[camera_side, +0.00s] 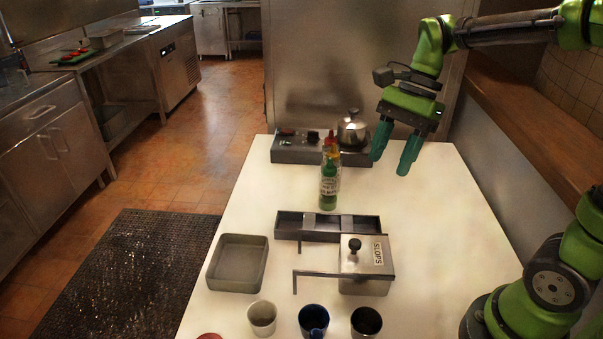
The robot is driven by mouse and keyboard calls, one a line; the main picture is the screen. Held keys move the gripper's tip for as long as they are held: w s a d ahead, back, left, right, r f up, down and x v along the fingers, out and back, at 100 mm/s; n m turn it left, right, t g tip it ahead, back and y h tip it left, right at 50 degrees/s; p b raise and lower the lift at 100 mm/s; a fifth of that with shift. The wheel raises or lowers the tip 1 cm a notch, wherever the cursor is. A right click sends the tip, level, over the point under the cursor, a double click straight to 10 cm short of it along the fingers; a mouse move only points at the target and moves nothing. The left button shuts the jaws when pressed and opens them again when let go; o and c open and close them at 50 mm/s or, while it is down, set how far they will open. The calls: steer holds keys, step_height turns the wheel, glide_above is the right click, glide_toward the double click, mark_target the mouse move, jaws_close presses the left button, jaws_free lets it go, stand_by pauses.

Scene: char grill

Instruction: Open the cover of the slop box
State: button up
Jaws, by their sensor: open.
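The slop box (365,286) is a grey metal box near the front right of the white table. Its cover (369,253) lies on top, marked "SLOPS", with a round black knob (354,245) near its left side. The cover looks closed. My gripper (393,158) hangs above the far right part of the table, behind and well above the box, fingers pointing down. It is open and empty, with a gap between its two green fingers, and touches nothing that I can see.
A grey tray (237,284) lies left of the box. A long dark rack (283,225) lies behind it, with thin bars at its left. Cups, including a white one (262,318), stand in front. Bottles (328,187) and a burner with a pot (352,131) stand farther back. The table's right side is clear.

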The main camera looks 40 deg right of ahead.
mark_target(356, 242)
steer(key=x, duration=1.6)
steer(key=shift+f, duration=0.35)
steer(key=shift+c, duration=0.5)
jaws_close()
